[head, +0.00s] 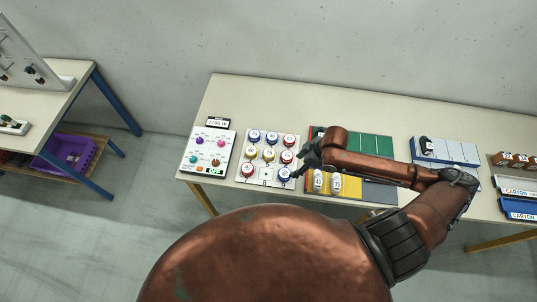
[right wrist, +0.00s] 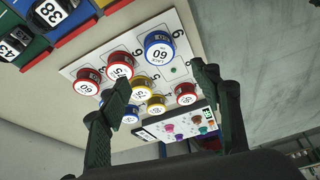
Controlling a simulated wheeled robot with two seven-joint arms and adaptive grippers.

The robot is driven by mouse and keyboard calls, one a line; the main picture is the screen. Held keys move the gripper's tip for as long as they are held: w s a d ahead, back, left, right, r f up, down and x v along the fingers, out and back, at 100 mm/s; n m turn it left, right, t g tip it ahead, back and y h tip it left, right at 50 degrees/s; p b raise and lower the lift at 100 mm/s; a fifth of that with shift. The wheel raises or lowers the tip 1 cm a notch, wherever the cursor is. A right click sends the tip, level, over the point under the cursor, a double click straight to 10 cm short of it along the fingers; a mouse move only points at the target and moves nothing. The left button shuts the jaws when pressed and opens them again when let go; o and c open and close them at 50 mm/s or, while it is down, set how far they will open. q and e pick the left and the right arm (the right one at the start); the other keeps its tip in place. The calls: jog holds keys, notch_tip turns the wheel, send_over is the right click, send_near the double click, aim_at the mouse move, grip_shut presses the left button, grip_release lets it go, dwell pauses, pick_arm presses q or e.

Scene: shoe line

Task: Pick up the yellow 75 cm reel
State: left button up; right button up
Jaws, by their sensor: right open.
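Two yellow reels sit side by side in the middle row of the white reel board (head: 265,183): a left one (head: 252,153) and a middle one (head: 269,154). The middle one's label looks like 75, but the print is too small to be sure. In the right wrist view, two yellow reels (right wrist: 139,86) (right wrist: 156,105) show among the others, partly overlapped. My right gripper (head: 304,169) is open and empty, above the board's right edge. Its fingers (right wrist: 165,90) appear spread in front of the reels in the wrist view, touching none that I can see. My left gripper is out of view.
Blue and red reels crowd the yellow ones, including a blue 60 reel (right wrist: 158,47) at the front right. One front slot is empty. A control panel (head: 209,152) stands left of the board. Colored trays (head: 370,143) lie under my right arm.

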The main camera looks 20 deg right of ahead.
aim_at(269, 153)
jog(key=shift+o, duration=0.4)
jog(key=w+a+f+n+b, duration=0.1)
jog(key=w+n, duration=0.1)
jog(key=n, duration=0.2)
jog(key=w+a+f+n+b, duration=0.1)
jog(key=w+n+b, duration=0.1)
jog(key=n, duration=0.2)
jog(key=w+a+f+n+b, duration=0.1)
jog(key=n+b, duration=0.1)
jog(key=n, duration=0.3)
jog(key=shift+w, duration=0.4)
jog(key=w+f+n+b, duration=0.1)
jog(key=w+n+b, duration=0.1)
jog(key=n, duration=0.4)
jog(key=w+a+f+n+h+b, duration=0.1)
jog(key=w+n, duration=0.2)
jog(key=n, duration=0.3)
jog(key=w+f+n+t+b, duration=0.1)
jog(key=w+n+b, duration=0.1)
jog(key=n, duration=0.4)
jog(key=shift+w+a+n+b, duration=0.2)
jog(key=shift+a+n+b, duration=0.05)
jog(key=shift+n+b, duration=0.05)
jog(key=x, duration=0.7)
jog(key=shift+r, duration=0.1)
